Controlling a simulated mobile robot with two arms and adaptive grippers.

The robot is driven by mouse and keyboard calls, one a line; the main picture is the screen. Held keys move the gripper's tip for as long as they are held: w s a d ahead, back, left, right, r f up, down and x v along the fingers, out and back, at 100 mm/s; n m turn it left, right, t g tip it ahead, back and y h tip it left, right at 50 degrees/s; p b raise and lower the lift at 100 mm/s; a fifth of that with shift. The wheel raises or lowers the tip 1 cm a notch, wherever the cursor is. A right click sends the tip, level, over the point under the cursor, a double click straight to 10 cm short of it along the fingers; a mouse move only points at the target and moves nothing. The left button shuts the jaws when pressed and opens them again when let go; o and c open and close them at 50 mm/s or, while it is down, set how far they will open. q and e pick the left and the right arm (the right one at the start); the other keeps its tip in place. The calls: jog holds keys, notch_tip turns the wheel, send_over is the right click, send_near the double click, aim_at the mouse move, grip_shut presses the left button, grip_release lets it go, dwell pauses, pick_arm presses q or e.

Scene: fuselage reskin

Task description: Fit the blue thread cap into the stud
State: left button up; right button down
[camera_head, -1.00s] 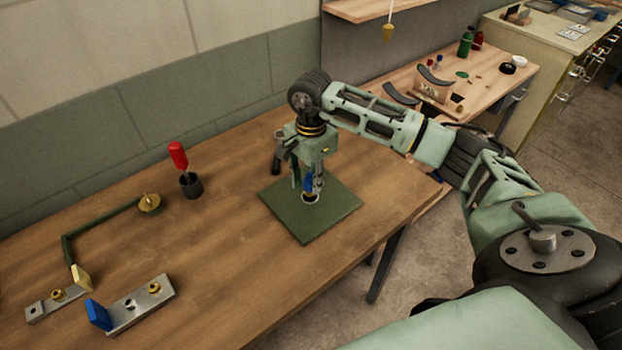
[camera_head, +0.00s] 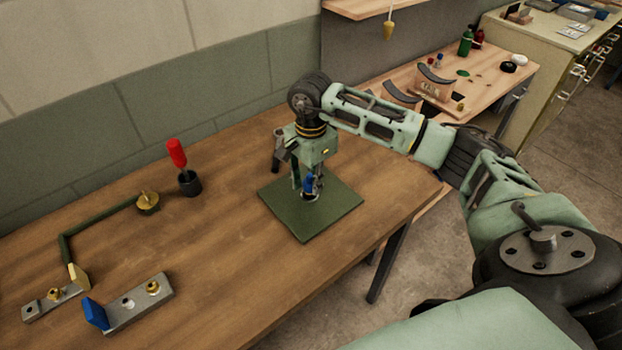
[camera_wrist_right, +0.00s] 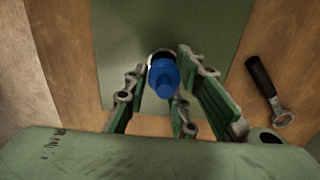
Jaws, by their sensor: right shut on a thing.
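The blue thread cap (camera_head: 309,184) is upright between the fingers of my right gripper (camera_head: 306,188), just above the green mat. The stud (camera_head: 311,196) shows only as a pale ring at the cap's foot, on the green mat (camera_head: 332,215). Fingers and cap hide most of it. I cannot tell whether the cap is in the stud or only over it. My left gripper is not in view.
A black-handled tool with a ring end (camera_wrist_right: 270,92) lies beside the mat. A red-handled tool (camera_head: 177,154) stands in a black cup (camera_head: 190,184). Metal blocks with blue (camera_head: 96,313) and yellow (camera_head: 79,277) parts lie front left. The table's middle is clear.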

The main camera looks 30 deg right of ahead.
jog(key=shift+f+b, duration=0.5)
jog(key=shift+f, duration=0.15)
jog(key=c, duration=1.4)
grip_release()
jog(key=shift+r, duration=0.1)
jog(key=shift+r+p, duration=1.5)
jog(key=shift+r, duration=1)
jog(key=shift+f, duration=0.1)
